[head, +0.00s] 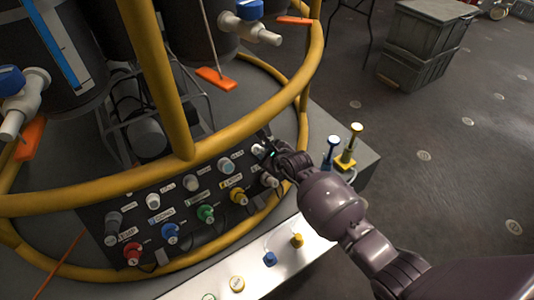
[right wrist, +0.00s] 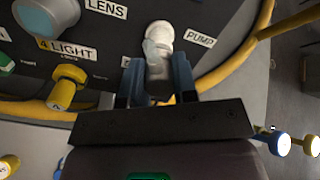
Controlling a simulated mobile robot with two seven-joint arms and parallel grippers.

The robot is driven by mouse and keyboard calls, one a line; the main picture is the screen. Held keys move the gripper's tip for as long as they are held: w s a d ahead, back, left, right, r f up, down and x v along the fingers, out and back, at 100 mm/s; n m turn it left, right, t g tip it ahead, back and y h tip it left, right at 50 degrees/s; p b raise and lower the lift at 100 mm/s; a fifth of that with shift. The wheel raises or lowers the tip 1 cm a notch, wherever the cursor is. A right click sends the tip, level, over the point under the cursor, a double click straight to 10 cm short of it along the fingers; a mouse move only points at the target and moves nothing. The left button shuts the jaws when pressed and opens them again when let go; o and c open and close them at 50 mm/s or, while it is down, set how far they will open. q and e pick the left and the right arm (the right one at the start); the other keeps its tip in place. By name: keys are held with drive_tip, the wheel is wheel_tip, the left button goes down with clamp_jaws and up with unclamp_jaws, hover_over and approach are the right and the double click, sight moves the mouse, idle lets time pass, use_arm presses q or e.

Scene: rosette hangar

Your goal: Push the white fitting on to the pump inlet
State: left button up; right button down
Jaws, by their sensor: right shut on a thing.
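The white fitting (right wrist: 158,38) shows in the right wrist view against the dark panel, just left of the PUMP label (right wrist: 201,38). My right gripper (right wrist: 159,75) is shut on its near, greyish part, with one finger on each side. The pump inlet is hidden behind the fitting, and I cannot tell whether the two touch or how far the fitting is on. My left gripper is not in view.
The panel (head: 185,222) carries several other coloured fittings, with a yellow one (right wrist: 65,90) left of my gripper. A yellow tube rail (head: 90,190) curves around the panel. A white shelf (head: 215,277) holds small caps. Blue and yellow upright pieces (head: 349,145) stand to the right.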

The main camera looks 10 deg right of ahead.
drive_tip(key=shift+w+a+f, duration=0.1)
drive_tip(key=shift+w, duration=0.15)
idle(0.6)
drive_tip(key=c, duration=0.8)
unclamp_jaws()
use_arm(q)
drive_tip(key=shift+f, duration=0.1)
use_arm(e)
drive_tip(key=shift+s+r, duration=0.2)
use_arm(q)
drive_tip(key=p, duration=0.1)
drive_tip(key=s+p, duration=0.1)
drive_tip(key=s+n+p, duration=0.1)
drive_tip(key=p, duration=0.1)
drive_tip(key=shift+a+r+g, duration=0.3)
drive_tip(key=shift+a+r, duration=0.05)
use_arm(e)
drive_tip(key=v, duration=1)
drive_tip(key=shift+s, duration=0.15)
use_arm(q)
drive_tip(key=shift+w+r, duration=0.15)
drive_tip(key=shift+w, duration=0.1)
